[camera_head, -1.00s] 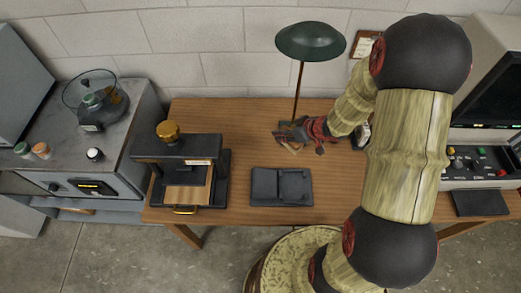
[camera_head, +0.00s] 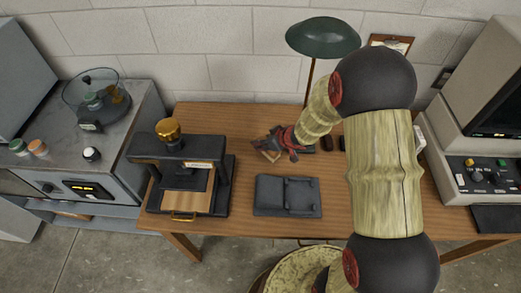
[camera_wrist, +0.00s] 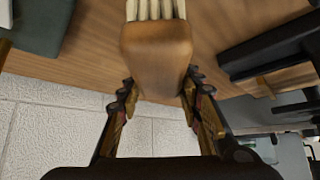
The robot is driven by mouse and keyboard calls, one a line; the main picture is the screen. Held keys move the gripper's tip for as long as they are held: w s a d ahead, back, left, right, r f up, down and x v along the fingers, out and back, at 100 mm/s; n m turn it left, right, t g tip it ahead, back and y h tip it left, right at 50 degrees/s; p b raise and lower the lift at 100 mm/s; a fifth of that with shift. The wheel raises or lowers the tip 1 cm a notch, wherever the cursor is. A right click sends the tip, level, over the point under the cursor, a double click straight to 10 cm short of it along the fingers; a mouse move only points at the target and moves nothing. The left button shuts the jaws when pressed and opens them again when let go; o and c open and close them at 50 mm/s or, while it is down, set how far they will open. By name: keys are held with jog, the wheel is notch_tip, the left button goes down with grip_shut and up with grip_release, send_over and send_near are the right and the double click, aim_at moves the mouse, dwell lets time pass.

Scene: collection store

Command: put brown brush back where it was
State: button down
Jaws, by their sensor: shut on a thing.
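My gripper (camera_wrist: 158,88) is shut on the brown brush (camera_wrist: 156,50), with a finger on each side of its brown body. The brush's pale bristles point toward the top of the wrist view. In the head view my gripper (camera_head: 270,147) is over the back middle of the wooden table (camera_head: 245,125), between the black press and the lamp. There the brush shows only as a small tan patch (camera_head: 270,156) below my dark fingers. A dark grey flat holder (camera_head: 272,194) with raised ridges lies empty at the table's front middle.
A black press (camera_head: 165,150) with a gold knob stands at the left of the table. A green lamp (camera_head: 323,38) rises behind my arm. A console (camera_head: 490,175) is at the right. A grey bench (camera_head: 125,135) is at the left. Bare wood surrounds the grey holder.

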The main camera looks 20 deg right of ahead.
jog(key=shift+w+a+f+b, duration=0.25)
jog(key=shift+a+f+b, duration=0.05)
jog(key=shift+f, duration=0.15)
notch_tip(320, 180, down, 3)
jog(key=shift+f+b, duration=0.15)
jog(key=shift+b, duration=1.05)
jog(key=c, duration=1.3)
grip_release()
jog(key=shift+o, duration=0.3)
